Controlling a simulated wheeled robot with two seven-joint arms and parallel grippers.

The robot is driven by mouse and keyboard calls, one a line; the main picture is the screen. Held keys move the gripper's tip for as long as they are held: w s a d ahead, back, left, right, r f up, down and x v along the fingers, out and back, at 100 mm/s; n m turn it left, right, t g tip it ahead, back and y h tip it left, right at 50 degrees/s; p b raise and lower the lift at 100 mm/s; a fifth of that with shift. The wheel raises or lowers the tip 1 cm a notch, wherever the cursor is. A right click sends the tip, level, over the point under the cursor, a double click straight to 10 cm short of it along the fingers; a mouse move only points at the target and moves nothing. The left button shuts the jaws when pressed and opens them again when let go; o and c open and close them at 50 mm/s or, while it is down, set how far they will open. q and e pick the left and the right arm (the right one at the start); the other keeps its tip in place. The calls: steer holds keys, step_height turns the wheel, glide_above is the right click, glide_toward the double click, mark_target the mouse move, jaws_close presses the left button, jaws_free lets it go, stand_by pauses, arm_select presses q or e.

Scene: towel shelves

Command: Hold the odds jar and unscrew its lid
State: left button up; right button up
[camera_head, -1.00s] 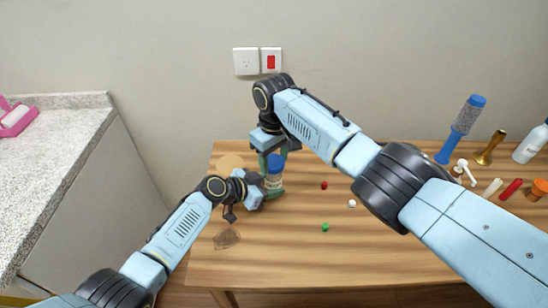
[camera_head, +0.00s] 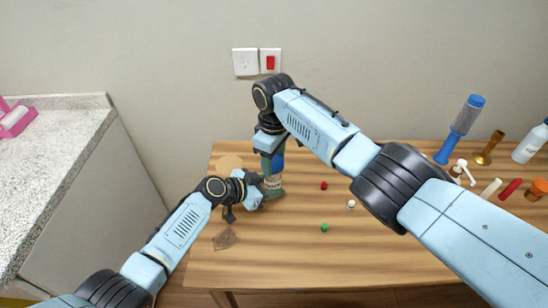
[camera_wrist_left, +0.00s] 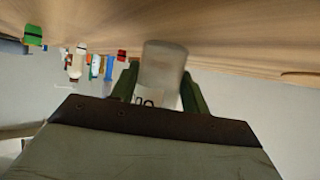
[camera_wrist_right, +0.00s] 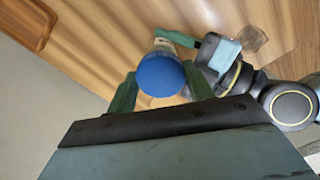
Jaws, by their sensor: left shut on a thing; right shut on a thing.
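The odds jar (camera_head: 273,182) stands upright at the table's left side, a pale see-through body with a blue lid (camera_head: 279,162). My left gripper (camera_head: 264,187) is shut around the jar's body from the left. In the left wrist view the pale jar (camera_wrist_left: 163,66) sits between the green fingers. My right gripper (camera_head: 271,164) points down from above and is shut on the blue lid. In the right wrist view the lid (camera_wrist_right: 160,76) lies between its fingers, and the lid hides most of the jar. The lid is on the jar.
Small red (camera_head: 323,185), white (camera_head: 351,204) and green (camera_head: 324,228) pieces lie right of the jar. A blue-capped tall container (camera_head: 460,130), a brass-coloured item (camera_head: 490,148) and a white bottle (camera_head: 531,143) stand far right. The table's front middle is clear.

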steer(key=n, duration=0.3)
steer(key=o, duration=1.2)
steer(key=shift+m, duration=1.5)
steer(key=shift+m, duration=0.7)
steer(key=shift+s+m, duration=0.1)
steer(key=shift+m, duration=0.7)
steer(key=shift+a, duration=0.1)
steer(key=shift+m, duration=1.5)
